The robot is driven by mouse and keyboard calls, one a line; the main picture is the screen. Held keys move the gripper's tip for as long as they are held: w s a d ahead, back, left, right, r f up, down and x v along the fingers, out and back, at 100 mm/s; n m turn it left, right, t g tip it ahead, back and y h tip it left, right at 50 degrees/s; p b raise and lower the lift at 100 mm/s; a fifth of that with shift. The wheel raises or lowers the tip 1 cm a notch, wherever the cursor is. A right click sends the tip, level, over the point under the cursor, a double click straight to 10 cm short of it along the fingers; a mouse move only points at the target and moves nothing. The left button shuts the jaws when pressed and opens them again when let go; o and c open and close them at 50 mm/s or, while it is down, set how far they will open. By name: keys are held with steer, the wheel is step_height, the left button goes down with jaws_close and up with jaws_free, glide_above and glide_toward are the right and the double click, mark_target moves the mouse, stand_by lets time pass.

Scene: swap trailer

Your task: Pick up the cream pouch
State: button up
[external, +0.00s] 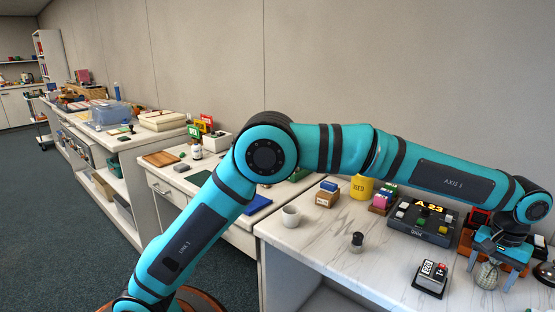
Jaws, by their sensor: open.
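A small cream pouch (487,276) with a rounded body stands on the white marble-look counter (345,262) at the lower right. My gripper (491,270) points down over it from above. The jaws are open, with one finger to the left of the pouch and one to the right. The pouch's top is partly hidden by my gripper. I cannot tell from this view whether a finger touches it.
A black panel (422,222) with coloured keys stands left of my gripper. A small block with a red button (431,278) sits nearer the front edge. A wooden organiser is close behind my gripper, and a dark bell (545,273) is at the right. The counter's front left is mostly clear.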

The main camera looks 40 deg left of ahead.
steer(key=c, duration=1.1)
steer(key=shift+o, duration=0.2)
